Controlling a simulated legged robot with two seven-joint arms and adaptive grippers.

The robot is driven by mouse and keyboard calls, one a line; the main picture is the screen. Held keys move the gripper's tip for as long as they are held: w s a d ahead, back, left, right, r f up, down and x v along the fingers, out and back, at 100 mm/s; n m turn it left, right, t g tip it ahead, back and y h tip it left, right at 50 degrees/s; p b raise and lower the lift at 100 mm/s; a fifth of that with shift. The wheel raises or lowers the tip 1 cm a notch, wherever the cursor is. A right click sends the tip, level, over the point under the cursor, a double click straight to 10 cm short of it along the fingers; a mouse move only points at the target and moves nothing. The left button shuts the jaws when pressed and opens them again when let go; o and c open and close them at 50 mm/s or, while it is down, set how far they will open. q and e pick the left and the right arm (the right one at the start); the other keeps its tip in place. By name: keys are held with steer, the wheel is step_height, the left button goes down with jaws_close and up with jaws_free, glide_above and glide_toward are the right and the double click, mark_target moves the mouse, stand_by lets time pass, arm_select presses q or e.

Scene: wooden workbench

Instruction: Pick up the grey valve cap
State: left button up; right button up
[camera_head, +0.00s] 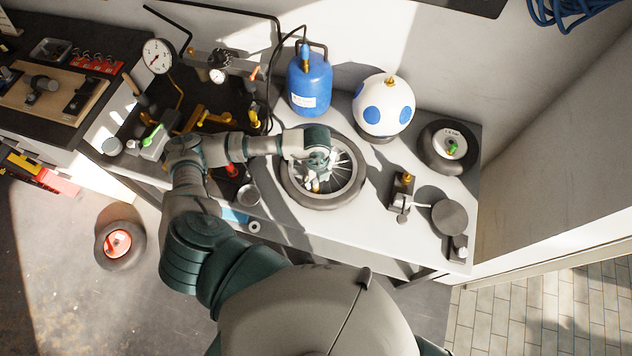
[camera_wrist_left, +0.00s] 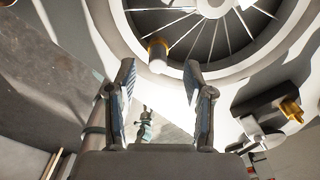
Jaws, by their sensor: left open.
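A spoked wheel with a dark tyre (camera_head: 322,203) lies flat on the workbench. In the left wrist view, a brass valve stem (camera_wrist_left: 157,45) stands at the inner side of the wheel's rim (camera_wrist_left: 125,22), with the small grey valve cap (camera_wrist_left: 158,67) on its end. My left gripper (camera_head: 318,172) is over the wheel. In the left wrist view its two fingers (camera_wrist_left: 160,78) are spread apart, with the cap in line with the gap between them. Nothing is held. In the head view the gripper partly covers the hub, and the cap is too small to make out clearly. My right gripper is not in view.
A blue gas bottle (camera_head: 309,85) and a white ball with blue spots (camera_head: 384,105) stand behind the wheel. A small wheel (camera_head: 447,147) and a metal fixture (camera_head: 403,193) are to the right. Gauges (camera_head: 158,56) and tools crowd the left.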

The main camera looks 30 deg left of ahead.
mark_target(314, 180)
arm_select(q)
step_height(314, 180, down, 2)
steer(key=shift+f, duration=0.4)
steer(key=shift+a, duration=0.3)
steer(key=shift+a+f, duration=0.1)
steer(key=shift+a, duration=0.05)
steer(key=c, duration=0.7)
steer(key=shift+d, duration=0.25)
steer(key=shift+c, duration=0.6)
steer(key=shift+d, duration=0.1)
